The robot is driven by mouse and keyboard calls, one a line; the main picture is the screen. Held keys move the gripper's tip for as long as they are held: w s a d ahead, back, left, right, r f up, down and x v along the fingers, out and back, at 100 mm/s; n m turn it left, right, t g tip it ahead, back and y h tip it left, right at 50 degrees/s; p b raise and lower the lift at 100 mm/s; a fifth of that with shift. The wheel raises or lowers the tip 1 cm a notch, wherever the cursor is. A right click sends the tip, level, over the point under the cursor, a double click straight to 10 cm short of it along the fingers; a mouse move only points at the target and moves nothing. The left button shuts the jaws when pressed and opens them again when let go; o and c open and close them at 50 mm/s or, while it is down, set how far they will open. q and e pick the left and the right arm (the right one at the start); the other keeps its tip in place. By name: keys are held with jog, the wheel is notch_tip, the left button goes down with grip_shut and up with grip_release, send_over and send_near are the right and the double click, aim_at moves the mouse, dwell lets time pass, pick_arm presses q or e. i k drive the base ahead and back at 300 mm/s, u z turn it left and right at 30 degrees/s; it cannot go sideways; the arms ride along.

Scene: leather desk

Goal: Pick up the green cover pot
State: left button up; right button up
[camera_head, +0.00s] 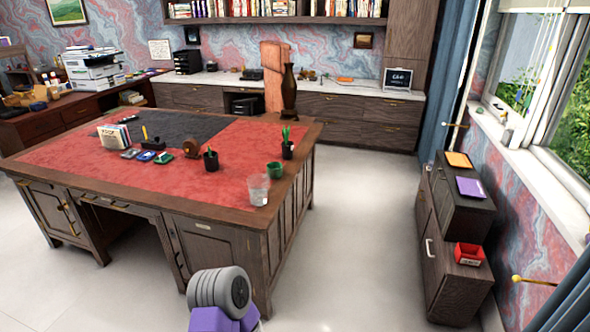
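A small green cover pot (274,170) stands upright on the red leather top of the large wooden desk (185,203), toward its right side. It is empty as far as I can see. A dark pot with a green plant (287,149) stands just behind it to the right. A clear glass (259,190) stands in front of it to the left. Neither my left nor my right gripper is in view.
On the desk, another dark potted plant (210,160), a brown round item (190,149) and a book holder (114,136) stand left of the pot. A low dark cabinet (455,232) stands at the right wall. The pale floor (365,220) between desk and cabinet is clear.

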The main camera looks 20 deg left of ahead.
aim_at(275, 168)
jog(key=u, duration=0.05)
jog(key=i, duration=1.1)
jog(key=u, duration=0.6)
